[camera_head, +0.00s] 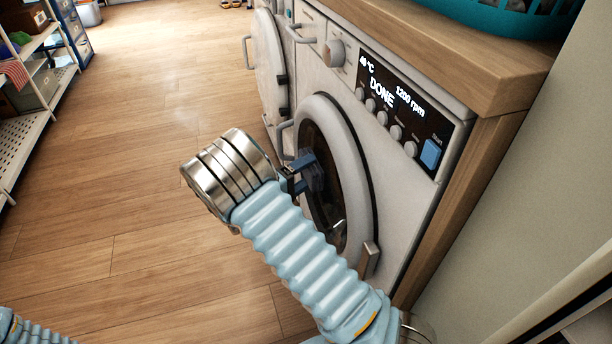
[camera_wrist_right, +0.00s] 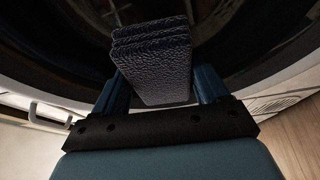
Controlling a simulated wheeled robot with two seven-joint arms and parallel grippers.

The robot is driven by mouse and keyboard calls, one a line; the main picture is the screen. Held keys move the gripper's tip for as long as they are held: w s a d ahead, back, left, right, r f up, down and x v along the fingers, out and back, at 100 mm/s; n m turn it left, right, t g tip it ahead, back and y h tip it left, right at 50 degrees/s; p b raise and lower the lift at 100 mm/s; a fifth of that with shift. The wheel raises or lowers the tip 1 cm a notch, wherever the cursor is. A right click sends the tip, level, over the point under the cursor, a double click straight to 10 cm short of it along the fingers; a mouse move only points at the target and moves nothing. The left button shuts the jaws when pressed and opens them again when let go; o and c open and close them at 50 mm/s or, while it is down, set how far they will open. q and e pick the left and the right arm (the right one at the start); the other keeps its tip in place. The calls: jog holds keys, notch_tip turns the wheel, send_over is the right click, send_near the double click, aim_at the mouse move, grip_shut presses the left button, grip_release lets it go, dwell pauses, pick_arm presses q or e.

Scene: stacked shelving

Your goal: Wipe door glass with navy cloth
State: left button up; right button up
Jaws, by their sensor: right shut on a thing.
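The door glass (camera_head: 342,205) is the dark round window in the white door of a front-loading washing machine in the head view. It also fills the top of the right wrist view (camera_wrist_right: 255,30) as a dark curved surface. My right gripper (camera_head: 303,178) is at the left part of the glass. In the wrist view its two blue fingers are shut on the folded navy cloth (camera_wrist_right: 155,65). The cloth lies over or against the dark glass; I cannot tell whether it touches. My left arm shows only at the lower left corner of the head view, and its gripper is out of frame.
The washer panel (camera_head: 405,105) reads DONE. A wooden counter (camera_head: 450,50) above carries a teal basket (camera_head: 500,18). A second white machine (camera_head: 268,60) with a round door stands further left. Shelving (camera_head: 35,110) lines the far left. The wooden floor between is clear.

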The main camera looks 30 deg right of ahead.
jog(key=shift+w+a+b, duration=0.15)
jog(key=shift+w+a, duration=0.05)
jog(key=shift+a, duration=0.75)
jog(key=shift+w+a+b, duration=0.15)
jog(key=shift+w+a, duration=0.1)
jog(key=shift+a, duration=0.75)
jog(key=shift+w+a+b, duration=0.15)
jog(key=shift+w+a, duration=0.05)
jog(key=shift+a, duration=0.75)
jog(key=shift+w+a+b, duration=0.15)
jog(key=shift+w+a, duration=0.05)
jog(key=shift+a, duration=0.55)
jog(key=shift+w+a+b, duration=0.15)
jog(key=shift+a, duration=0.55)
